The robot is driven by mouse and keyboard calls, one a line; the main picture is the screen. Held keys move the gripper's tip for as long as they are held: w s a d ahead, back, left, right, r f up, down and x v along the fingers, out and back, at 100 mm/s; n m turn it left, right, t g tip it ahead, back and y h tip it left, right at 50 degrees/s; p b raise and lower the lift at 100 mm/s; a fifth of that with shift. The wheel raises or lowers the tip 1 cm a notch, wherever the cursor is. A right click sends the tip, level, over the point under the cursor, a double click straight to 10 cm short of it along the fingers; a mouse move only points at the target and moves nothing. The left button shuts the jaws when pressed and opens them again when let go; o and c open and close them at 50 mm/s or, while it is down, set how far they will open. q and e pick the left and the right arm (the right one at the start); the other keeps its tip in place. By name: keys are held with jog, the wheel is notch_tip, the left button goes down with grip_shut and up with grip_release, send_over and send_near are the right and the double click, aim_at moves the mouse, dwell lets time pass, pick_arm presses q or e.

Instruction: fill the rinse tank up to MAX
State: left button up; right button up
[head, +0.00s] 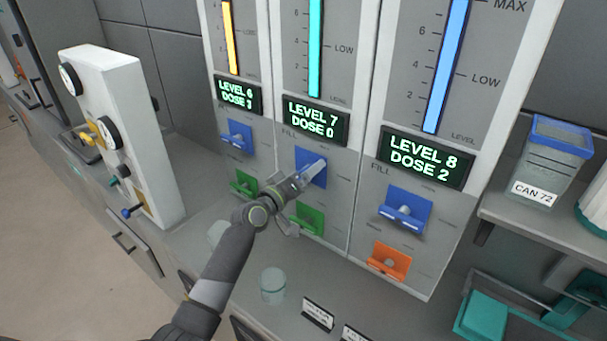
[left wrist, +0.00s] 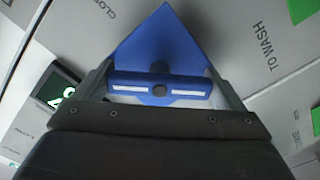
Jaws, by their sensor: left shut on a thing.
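Three gauge columns stand side by side in the head view. The left one has a yellow bar (head: 229,38) and a LEVEL 6 display (head: 237,95). The middle one has a teal bar (head: 315,50) and a display (head: 315,121) reading LEVEL 7, DOSE 0. The right one has a blue bar (head: 447,68) and a display (head: 426,158) reading LEVEL 8, DOSE 2. My left gripper (head: 309,176) is shut on the middle column's blue fill lever (left wrist: 160,88); its fingers flank the handle in the left wrist view. Which column is the rinse tank cannot be read. My right gripper is out of view.
Other blue levers sit at left (head: 236,137) and right (head: 406,208). Below are green levers (head: 307,217) and an orange lever (head: 389,262). A clear cup (head: 273,286) stands on the counter. A white dial panel (head: 120,130) is at left. A CAN 72 container (head: 552,165) is on the right shelf.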

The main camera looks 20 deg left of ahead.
pick_arm(q)
jog(key=o, duration=0.7)
jog(key=shift+s, duration=0.1)
jog(key=b+v, duration=0.2)
jog(key=v, duration=1.5)
jog(key=shift+s, duration=0.15)
jog(key=shift+a, duration=0.1)
